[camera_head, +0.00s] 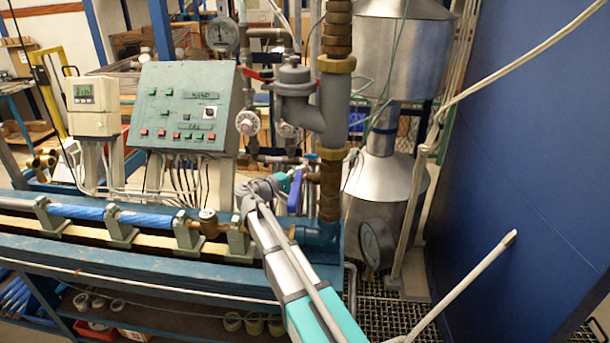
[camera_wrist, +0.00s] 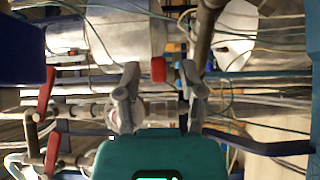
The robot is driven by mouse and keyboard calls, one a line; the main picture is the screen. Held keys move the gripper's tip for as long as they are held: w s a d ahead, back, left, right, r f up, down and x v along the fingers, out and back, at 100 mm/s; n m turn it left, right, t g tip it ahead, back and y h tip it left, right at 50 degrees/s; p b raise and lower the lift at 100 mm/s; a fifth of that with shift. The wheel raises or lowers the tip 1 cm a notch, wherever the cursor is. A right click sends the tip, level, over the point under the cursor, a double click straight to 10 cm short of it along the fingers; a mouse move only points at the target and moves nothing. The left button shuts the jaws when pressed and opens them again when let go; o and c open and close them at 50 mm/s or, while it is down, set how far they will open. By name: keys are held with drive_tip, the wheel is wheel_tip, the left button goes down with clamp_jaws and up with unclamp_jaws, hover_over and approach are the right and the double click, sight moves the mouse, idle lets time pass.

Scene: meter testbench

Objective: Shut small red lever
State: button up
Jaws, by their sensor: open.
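In the wrist view, my gripper (camera_wrist: 160,78) is open, its two grey fingers spread apart. A small red lever end (camera_wrist: 158,69) shows between the fingertips, with visible space on both sides. I cannot tell how far ahead of the fingertips it is. In the head view, my gripper (camera_head: 268,184) is beside the lower valves left of the brown vertical pipe (camera_head: 330,188). A small red part (camera_head: 308,160) shows just above the blue valve handle (camera_head: 295,190); the lever's full shape is unclear there.
Two longer red handles (camera_wrist: 45,95) are at the left in the wrist view. Another red lever (camera_head: 252,74) is higher on the pipework. A green control panel (camera_head: 187,100) stands to the left.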

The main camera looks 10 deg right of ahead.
drive_tip(key=shift+w+d, duration=0.25)
drive_tip(key=shift+d, duration=0.3)
clamp_jaws()
drive_tip(key=shift+d, duration=0.2)
